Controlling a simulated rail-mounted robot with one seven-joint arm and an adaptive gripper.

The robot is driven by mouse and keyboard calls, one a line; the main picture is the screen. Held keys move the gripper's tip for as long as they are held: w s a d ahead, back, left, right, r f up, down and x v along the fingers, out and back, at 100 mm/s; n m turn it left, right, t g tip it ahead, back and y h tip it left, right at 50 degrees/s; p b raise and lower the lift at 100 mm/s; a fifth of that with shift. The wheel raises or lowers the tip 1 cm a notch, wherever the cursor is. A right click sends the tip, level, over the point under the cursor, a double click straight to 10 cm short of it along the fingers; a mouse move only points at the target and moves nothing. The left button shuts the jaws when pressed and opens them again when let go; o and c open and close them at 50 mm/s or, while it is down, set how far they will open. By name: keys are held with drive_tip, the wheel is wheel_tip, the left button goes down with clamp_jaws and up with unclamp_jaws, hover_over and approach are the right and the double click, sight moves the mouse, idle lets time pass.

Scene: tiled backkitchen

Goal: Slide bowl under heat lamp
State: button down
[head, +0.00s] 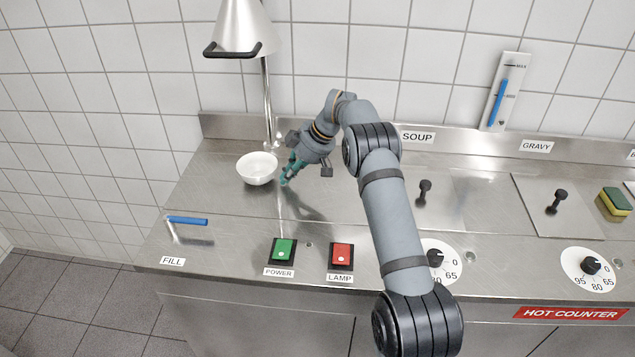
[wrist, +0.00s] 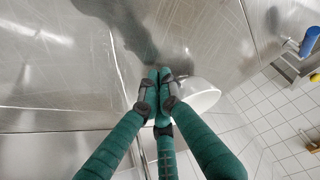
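A white bowl (head: 257,170) stands upright on the steel counter, at the foot of the heat lamp's post. The heat lamp (head: 243,28) has a pale cone shade with a dark handle and hangs above the bowl's area. My gripper (head: 285,183) is low over the counter, just right of the bowl. In the wrist view its green fingers (wrist: 161,82) meet at the tips with nothing between them. The bowl (wrist: 205,97) shows there partly behind a finger. I cannot tell whether the fingers touch it.
The counter front carries a blue fill lever (head: 187,221), a green power switch (head: 283,251) and a red lamp switch (head: 341,256). Lids with black knobs, dials and a sponge (head: 614,201) are to the right. The tiled wall and raised back edge bound the counter behind.

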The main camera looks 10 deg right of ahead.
drive_tip(key=d, duration=0.1)
drive_tip(key=s+d+b, duration=0.1)
drive_tip(key=d, duration=0.1)
drive_tip(key=shift+s+d+r+b, duration=0.15)
drive_tip(key=shift+d+r+b, duration=0.15)
drive_tip(key=shift+r, duration=0.05)
drive_tip(key=v, duration=0.9)
drive_tip(key=shift+s+a+r, duration=0.1)
